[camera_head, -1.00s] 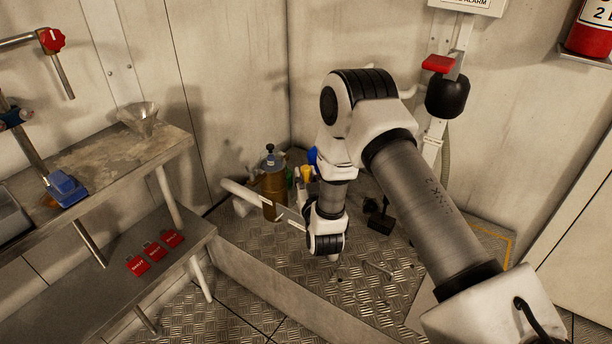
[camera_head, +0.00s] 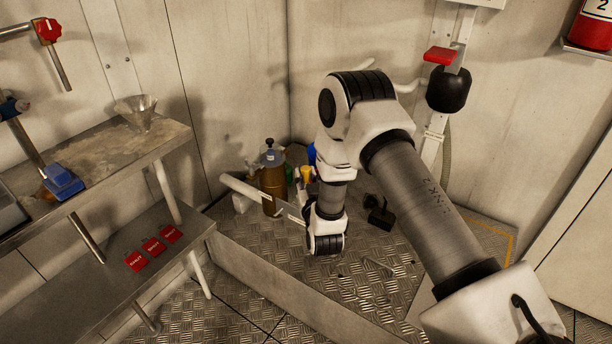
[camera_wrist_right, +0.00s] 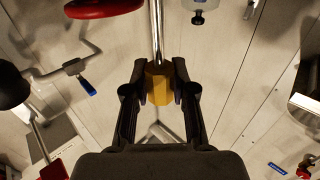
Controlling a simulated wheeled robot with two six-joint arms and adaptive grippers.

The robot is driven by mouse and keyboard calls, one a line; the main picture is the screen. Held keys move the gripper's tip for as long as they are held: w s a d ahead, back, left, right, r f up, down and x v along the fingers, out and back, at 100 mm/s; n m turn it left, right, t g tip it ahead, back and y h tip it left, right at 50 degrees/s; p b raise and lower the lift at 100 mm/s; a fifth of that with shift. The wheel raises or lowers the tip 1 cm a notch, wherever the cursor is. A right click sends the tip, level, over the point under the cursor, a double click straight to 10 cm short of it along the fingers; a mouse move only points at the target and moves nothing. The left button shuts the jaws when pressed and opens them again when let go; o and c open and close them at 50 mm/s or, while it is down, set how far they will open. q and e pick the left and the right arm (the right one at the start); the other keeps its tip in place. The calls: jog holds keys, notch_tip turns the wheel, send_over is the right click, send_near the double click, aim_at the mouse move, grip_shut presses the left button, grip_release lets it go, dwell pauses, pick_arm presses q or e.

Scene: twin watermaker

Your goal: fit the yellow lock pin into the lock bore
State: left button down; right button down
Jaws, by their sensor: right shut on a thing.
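In the right wrist view, my right gripper (camera_wrist_right: 160,90) is shut on the yellow lock pin (camera_wrist_right: 159,88), its yellow body between the two dark fingers. A bright metal rod (camera_wrist_right: 157,30) runs from the yellow part to the top of that view; I cannot tell whether it is the pin's shaft. In the head view, my right arm reaches down into the corner, its white wrist (camera_head: 327,235) low over the floor. The fingers and pin cannot be made out clearly there. I cannot identify the lock bore in either view. My left gripper is not in view.
A steel bench (camera_head: 100,165) with a lower shelf holding several red tags (camera_head: 152,246) stands at left. A brown bottle (camera_head: 273,185) and smaller containers crowd the corner floor. A black handle under a red lever (camera_head: 440,54) is on the right wall. A ledge crosses the floor.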

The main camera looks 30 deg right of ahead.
jog(key=shift+f+b, duration=0.6)
jog(key=shift+f, duration=0.4)
jog(key=c, duration=0.9)
grip_release()
jog(key=shift+o, duration=0.2)
jog(key=v, duration=1.2)
